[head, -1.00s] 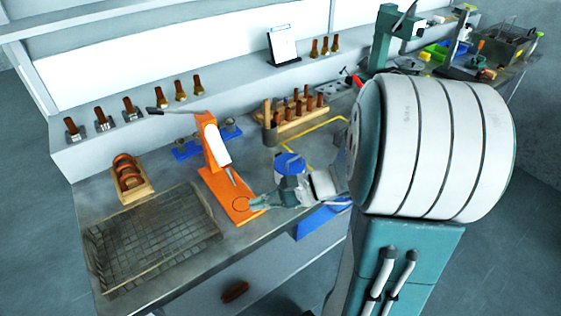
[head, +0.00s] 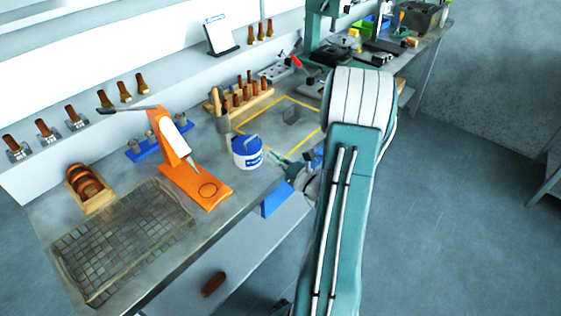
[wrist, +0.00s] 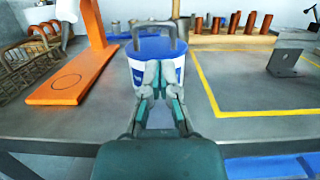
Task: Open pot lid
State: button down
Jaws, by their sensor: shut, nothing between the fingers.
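The pot (head: 247,153) is a small white tub with a blue band and a blue lid (head: 245,141). It stands upright on the grey bench, right of the orange press. In the wrist view the pot (wrist: 169,68) is straight ahead, with a dark arched handle (wrist: 155,29) over its lid. My gripper (head: 281,162) is at the bench's front edge, to the right of and nearer than the pot. In the wrist view my gripper (wrist: 158,67) is shut and empty. Its fingertips overlap the front of the pot, and I cannot tell whether they touch it.
An orange press (head: 195,184) stands left of the pot, beside a wire mesh tray (head: 125,240). A wooden rack of brown pegs (head: 240,102) is behind.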

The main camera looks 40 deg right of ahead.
aim_at(258, 151)
jog(key=x, duration=0.2)
jog(key=a+x, duration=0.1)
jog(key=x, duration=0.1)
jog(key=shift+w+r, duration=0.1)
jog(key=shift+w, duration=0.4)
jog(key=shift+w+d+r, duration=0.1)
jog(key=shift+w, duration=0.15)
jog(key=shift+d, duration=0.2)
jog(key=shift+r, duration=0.1)
